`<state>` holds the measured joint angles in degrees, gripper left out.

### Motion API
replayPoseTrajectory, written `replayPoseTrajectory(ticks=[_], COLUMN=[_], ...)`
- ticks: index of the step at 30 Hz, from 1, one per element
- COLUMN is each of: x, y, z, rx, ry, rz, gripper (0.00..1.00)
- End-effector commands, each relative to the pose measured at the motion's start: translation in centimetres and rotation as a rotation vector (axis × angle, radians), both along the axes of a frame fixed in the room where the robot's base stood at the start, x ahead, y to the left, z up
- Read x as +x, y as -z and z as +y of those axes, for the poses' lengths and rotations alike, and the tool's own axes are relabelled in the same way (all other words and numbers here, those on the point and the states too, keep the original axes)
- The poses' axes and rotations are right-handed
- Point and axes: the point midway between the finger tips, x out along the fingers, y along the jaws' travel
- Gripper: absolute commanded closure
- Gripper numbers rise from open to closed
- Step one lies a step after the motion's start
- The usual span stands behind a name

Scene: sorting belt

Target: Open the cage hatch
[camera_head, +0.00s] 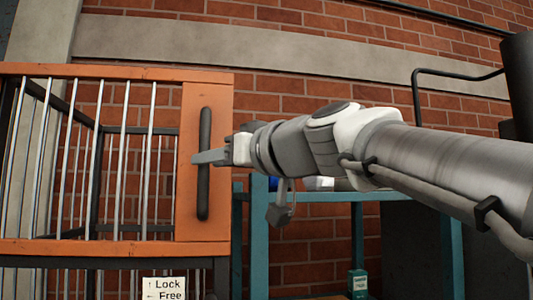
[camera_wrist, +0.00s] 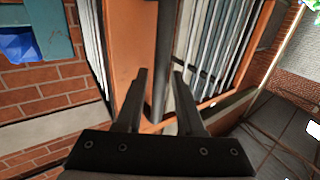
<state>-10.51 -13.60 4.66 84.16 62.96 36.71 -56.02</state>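The cage (camera_head: 95,73) has an orange frame and pale metal bars and stands at the left of the head view. Its hatch shows an orange panel (camera_head: 220,100) with a long dark upright handle (camera_head: 204,205). My gripper (camera_head: 208,157) reaches in from the right at the handle's mid-height. In the wrist view the handle (camera_wrist: 165,35) runs between the two fingers of my gripper (camera_wrist: 160,75), with a gap visible on each side. The fingers are open, and one crosses in front of the handle in the head view. I cannot tell whether either finger touches it.
A sign (camera_head: 165,289) below the cage reads "Lock" with an up arrow and "Free" with a left arrow. A teal stand (camera_head: 357,235) is right of the cage, under my arm. A brick wall (camera_head: 300,90) is behind. A small green box (camera_head: 358,283) sits low.

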Motion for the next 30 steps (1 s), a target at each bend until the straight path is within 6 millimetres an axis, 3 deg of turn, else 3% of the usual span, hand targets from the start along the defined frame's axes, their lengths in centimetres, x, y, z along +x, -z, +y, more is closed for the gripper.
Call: replayPoseTrajectory(ticks=[6,17,23,30], x=[1.7,1.9,1.9,1.9], y=[-0.1,0.0,0.0,0.0], z=[1.9,2.2,2.2,2.2], rx=[0.000,0.001,0.001,0.001], ry=[-0.001,-0.001,-0.001,-0.001], rz=[0.000,-0.001,-0.001,-0.001], gripper=[0.63,0.63,0.99,1.00])
